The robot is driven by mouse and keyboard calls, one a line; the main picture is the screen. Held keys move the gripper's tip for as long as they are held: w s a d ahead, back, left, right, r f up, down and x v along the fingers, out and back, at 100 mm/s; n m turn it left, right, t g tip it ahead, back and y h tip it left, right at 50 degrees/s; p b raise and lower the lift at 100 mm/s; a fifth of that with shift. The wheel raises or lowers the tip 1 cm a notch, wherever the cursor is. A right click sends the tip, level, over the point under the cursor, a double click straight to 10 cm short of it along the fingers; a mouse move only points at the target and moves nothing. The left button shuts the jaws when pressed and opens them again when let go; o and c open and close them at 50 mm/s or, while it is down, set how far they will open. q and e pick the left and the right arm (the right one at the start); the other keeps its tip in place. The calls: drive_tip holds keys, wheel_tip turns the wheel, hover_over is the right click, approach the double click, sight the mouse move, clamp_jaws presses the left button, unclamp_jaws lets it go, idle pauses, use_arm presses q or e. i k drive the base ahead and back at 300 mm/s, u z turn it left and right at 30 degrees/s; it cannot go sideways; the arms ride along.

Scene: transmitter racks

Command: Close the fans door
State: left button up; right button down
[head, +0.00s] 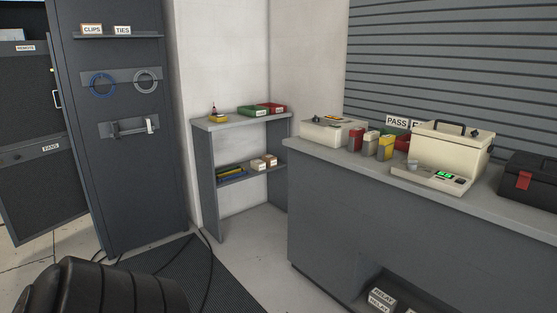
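The fans door (48,185) is a dark grey panel with a white FANS label, at the left edge of the head view. It appears to stand at an angle out from the rack, with pale floor visible below it. Its left part is cut off by the picture edge. Above it is a dark panel (28,95) labelled REMOTE, with a pale upright handle (57,90) near its right edge. Neither of my grippers is in view.
A tall grey cabinet side (135,190) with hung cable rings stands right of the door. A black ribbed object (105,288) fills the lower left, near cables on a dark mat (195,275). A grey counter (345,215) stands at right. Pale floor (245,245) is clear between.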

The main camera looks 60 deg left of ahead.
sight(42, 193)
drive_tip(key=u, duration=3)
drive_tip(key=i, duration=3.8)
drive_tip(key=u, duration=1.35)
drive_tip(key=i, duration=2.65)
drive_tip(key=z, duration=0.5)
